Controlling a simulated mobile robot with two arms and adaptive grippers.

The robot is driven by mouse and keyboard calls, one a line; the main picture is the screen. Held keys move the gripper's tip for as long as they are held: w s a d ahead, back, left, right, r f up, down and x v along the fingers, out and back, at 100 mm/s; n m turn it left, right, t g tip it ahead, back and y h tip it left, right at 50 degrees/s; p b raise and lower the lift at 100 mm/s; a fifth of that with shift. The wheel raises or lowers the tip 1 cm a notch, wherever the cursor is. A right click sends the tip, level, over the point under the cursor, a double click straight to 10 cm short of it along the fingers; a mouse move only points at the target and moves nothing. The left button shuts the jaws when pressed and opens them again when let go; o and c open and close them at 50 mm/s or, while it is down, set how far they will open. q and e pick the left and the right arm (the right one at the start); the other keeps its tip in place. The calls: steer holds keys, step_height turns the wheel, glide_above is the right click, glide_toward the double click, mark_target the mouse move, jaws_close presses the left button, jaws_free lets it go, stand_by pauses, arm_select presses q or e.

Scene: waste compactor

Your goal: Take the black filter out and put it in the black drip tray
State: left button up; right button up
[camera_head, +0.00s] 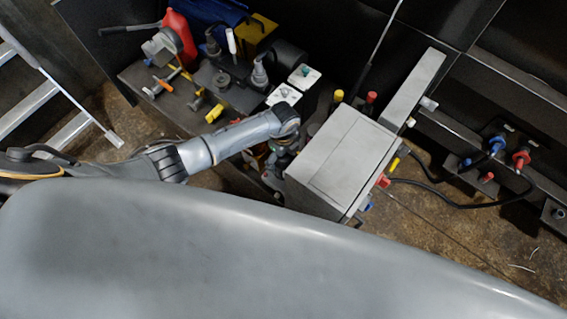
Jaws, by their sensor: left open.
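My left arm comes in from the left, over the workbench's front. My left gripper (278,158) points down beside the left side of a grey box-shaped unit (340,160). It is small and partly hidden by my wrist; it is open, and I see nothing held in it. I cannot make out the black filter for certain; the space between the gripper and the grey unit is dark and cluttered. I cannot identify the black drip tray with certainty either. My right gripper is not in view.
A dark workbench (135,75) holds a red can (180,35), a yellow-and-blue box (255,35) and several tools. White boxes (304,76) stand at its right end. Hoses with blue and red connectors (521,159) lie right of the grey unit. A ladder (45,105) stands at left.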

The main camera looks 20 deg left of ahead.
arm_select(q)
steer(key=m, duration=0.4)
steer(key=shift+w+b, duration=0.1)
steer(key=shift+b, duration=0.3)
steer(key=m, duration=0.3)
steer(key=m+b, duration=0.1)
steer(key=m, duration=0.2)
steer(key=shift+m+b, duration=0.3)
steer(key=shift+b, duration=0.05)
steer(key=shift+m, duration=0.8)
steer(key=m+b, duration=0.2)
steer(key=m, duration=0.2)
steer(key=shift+m, duration=0.6)
steer(key=c, duration=1.2)
steer(key=o, duration=0.4)
steer(key=shift+c, duration=0.2)
steer(key=c, duration=0.5)
steer(key=shift+o, duration=0.2)
steer(key=n+p, duration=0.1)
steer(key=n, duration=0.2)
steer(key=shift+r+n+p, duration=0.2)
steer(key=shift+n+p, duration=0.1)
steer(key=shift+p, duration=0.1)
steer(key=shift+f+n, duration=0.15)
steer(key=shift+n, duration=0.65)
